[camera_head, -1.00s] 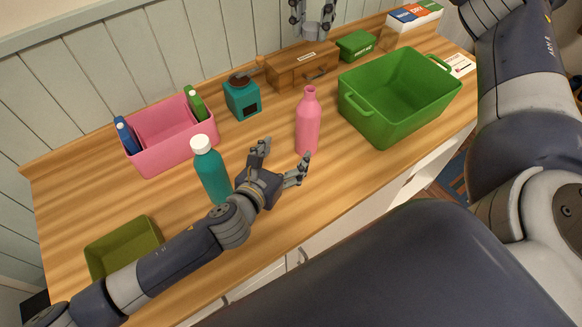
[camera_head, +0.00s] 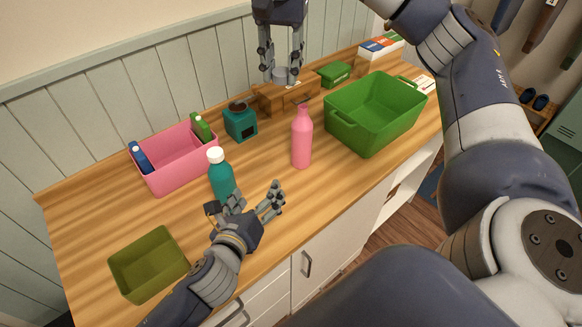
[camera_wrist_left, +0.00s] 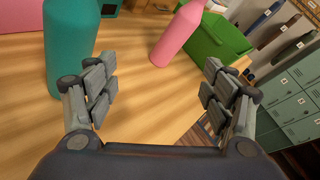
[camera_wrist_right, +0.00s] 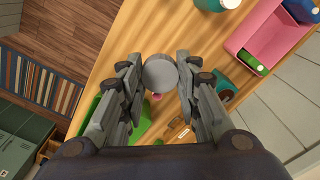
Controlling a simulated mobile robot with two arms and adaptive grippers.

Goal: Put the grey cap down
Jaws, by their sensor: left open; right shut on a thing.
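The grey cap (camera_wrist_right: 160,72) is held between the fingers of my right gripper (camera_head: 281,70), which is shut on it. The cap also shows in the head view (camera_head: 285,75), raised in front of the wooden box at the back of the counter. The pink bottle (camera_head: 302,138) stands upright, its top without a cap. My left gripper (camera_head: 245,201) is open and empty, low over the counter, in front of the teal bottle (camera_head: 220,174) with a white cap. In the left wrist view the teal bottle (camera_wrist_left: 70,45) is beside the left finger and the pink bottle (camera_wrist_left: 178,35) stands farther off.
A green crate (camera_head: 360,127) stands right of the pink bottle. A pink bin (camera_head: 175,178), a teal canister (camera_head: 240,123), a wooden box (camera_head: 268,100), a green first aid box (camera_head: 335,73) and an olive bin (camera_head: 147,265) stand around. The counter's front middle is clear.

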